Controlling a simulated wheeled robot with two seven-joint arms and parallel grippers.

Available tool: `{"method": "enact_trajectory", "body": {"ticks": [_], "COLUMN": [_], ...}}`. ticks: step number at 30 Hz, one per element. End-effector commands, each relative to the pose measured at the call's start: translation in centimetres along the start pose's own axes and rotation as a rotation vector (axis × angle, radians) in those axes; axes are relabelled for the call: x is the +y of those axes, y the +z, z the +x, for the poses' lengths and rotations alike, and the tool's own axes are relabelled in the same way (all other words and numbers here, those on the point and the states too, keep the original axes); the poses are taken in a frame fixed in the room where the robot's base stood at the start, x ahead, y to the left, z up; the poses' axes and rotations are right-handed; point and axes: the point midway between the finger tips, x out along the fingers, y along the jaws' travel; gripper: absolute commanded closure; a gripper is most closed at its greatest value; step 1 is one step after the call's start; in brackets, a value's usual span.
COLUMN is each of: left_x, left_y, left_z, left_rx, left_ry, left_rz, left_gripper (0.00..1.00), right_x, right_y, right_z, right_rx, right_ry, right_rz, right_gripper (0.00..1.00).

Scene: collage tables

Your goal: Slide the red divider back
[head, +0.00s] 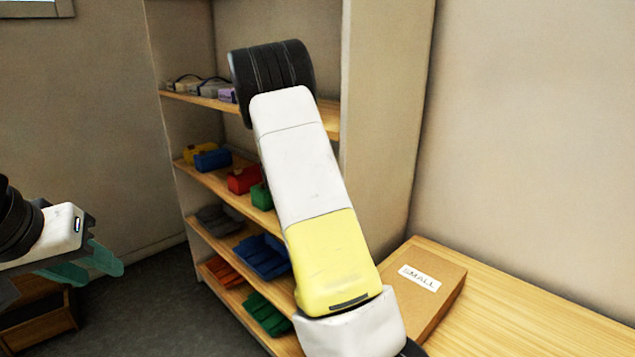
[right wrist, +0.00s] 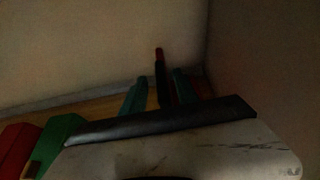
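The red divider (right wrist: 159,68) shows in the right wrist view as a thin upright strip, red at its tip and dark lower down, near the back wall of a shelf. My right gripper (right wrist: 160,90) is open, with one teal finger on each side of the strip and gaps between. The strip's lower part is hidden behind the gripper body. In the head view my right arm hides the divider and the right gripper. My left gripper (head: 104,268) is at the far left of the head view, apart from the shelves, with its teal fingers spread and empty.
A shelf unit (head: 385,130) holds several coloured boxes and trays. A red box (right wrist: 15,150) and a green box (right wrist: 55,142) lie left of my right gripper. A shelf side wall (right wrist: 265,60) stands close on its right. A box marked SMALL (head: 440,292) lies on the table (head: 520,310).

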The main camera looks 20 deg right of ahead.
Motion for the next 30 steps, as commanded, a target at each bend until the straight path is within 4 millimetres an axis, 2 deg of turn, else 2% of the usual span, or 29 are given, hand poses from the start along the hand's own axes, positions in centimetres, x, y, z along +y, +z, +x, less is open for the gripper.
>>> {"method": "enact_trajectory", "body": {"ticks": [4, 10, 30], "left_x": [0.0, 0.0, 0.0], "left_y": [0.0, 0.0, 0.0], "left_z": [0.0, 0.0, 0.0], "left_rx": [0.000, 0.000, 0.000], "left_ry": [0.000, 0.000, 0.000], "left_rz": [0.000, 0.000, 0.000], "left_gripper": [0.64, 0.64, 0.64], "right_x": [0.1, 0.0, 0.0], "right_y": [0.0, 0.0, 0.0], "right_z": [-2.8, -5.0, -5.4], "right_rx": [0.001, 0.000, 0.000], "right_ry": [0.004, 0.001, 0.000], "right_rz": [0.000, 0.001, 0.000], "right_gripper": [0.64, 0.64, 0.64]}}
